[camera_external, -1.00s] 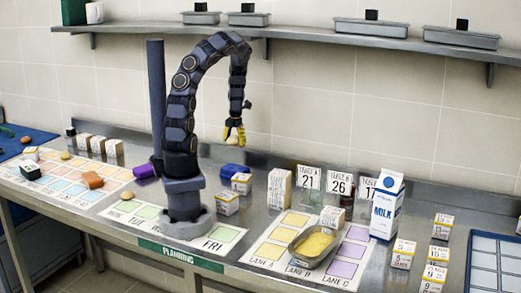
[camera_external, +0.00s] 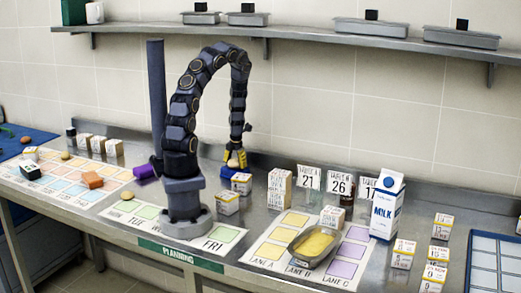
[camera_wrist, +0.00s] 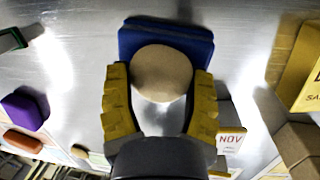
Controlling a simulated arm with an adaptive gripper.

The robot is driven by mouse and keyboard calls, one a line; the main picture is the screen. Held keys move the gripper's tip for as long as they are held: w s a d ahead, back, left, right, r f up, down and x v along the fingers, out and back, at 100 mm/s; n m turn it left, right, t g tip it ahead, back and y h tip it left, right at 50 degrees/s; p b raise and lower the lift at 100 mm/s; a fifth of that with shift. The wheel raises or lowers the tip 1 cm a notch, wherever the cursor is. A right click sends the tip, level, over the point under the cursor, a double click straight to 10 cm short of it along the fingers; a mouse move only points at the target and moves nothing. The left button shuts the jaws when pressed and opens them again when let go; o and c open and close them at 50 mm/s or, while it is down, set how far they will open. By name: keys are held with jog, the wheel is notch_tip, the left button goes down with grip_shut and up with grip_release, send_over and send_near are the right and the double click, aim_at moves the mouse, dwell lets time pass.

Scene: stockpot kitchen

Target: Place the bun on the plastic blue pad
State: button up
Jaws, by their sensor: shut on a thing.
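My gripper (camera_external: 236,160) has yellow fingers and points down over the blue pad (camera_external: 226,170), behind the arm's base. In the wrist view the gripper (camera_wrist: 160,76) is shut on a round tan bun (camera_wrist: 162,72), one finger on each side. The blue pad (camera_wrist: 166,28) lies right behind the bun and shows around its top and sides; its lower part is hidden. I cannot tell whether the bun touches the pad. In the external view the fingers mostly hide the bun.
A small labelled box (camera_external: 241,183) stands close in front of the pad, with another box (camera_external: 227,203) nearer. A purple block (camera_external: 145,171) lies to the left. A tall carton (camera_external: 279,188) stands to the right. A metal tray (camera_external: 315,241) and milk carton (camera_external: 386,205) are farther right.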

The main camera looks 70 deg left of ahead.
aim_at(237, 162)
jog(key=o, duration=1)
jog(key=shift+f, duration=0.1)
jog(key=shift+d+r, duration=0.35)
jog(key=shift+r, duration=1.65)
jog(key=shift+d+r, duration=0.35)
jog(key=shift+r, duration=1.7)
jog(key=shift+d+r, duration=0.35)
jog(key=shift+r, duration=1.65)
